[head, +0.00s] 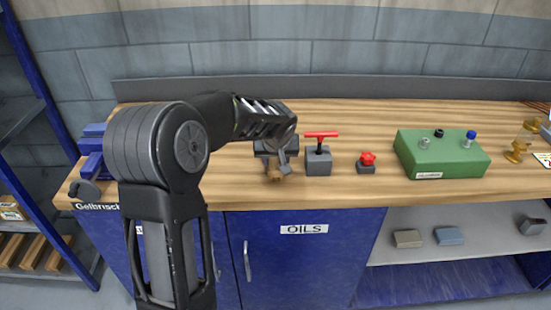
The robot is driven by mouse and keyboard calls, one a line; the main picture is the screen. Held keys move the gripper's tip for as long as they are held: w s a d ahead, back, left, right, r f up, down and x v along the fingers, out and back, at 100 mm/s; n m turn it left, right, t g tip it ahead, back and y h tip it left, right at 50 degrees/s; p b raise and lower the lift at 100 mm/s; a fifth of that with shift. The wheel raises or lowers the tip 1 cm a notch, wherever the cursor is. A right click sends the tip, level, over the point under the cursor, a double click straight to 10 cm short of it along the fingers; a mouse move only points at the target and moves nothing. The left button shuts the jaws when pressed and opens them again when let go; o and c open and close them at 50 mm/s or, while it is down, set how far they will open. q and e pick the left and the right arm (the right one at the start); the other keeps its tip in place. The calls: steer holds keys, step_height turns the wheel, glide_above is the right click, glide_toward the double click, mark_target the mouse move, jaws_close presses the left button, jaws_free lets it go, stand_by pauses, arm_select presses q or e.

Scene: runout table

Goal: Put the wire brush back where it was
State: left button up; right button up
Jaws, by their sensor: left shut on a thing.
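My left gripper (276,163) is over the front part of the wooden bench top, left of the red T-handle. It is shut on a small brown thing (274,176), which shows just below the fingertips and seems to be the wire brush. Most of it is hidden by the fingers, and I cannot tell whether it touches the bench. No other wire brush shows. My right gripper is not in view.
On the wooden bench (360,115) stand a grey block with a red T-handle (320,135), a red knob (367,158) on a grey base and a green block (440,155). A blue vise (92,145) is at the left. The back of the bench is clear.

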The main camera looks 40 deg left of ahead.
arm_select(q)
steer(key=shift+f+b, duration=0.2)
steer(key=shift+b, duration=0.1)
steer(key=o, duration=1.3)
steer(key=shift+r, duration=0.1)
steer(key=shift+r, duration=0.1)
steer(key=shift+r+p, duration=0.15)
steer(key=shift+p, duration=0.2)
steer(key=b+v, duration=0.1)
steer(key=v, duration=1)
steer(key=shift+s+d+r, duration=0.15)
steer(key=shift+s+r, duration=0.05)
steer(key=shift+r, duration=0.15)
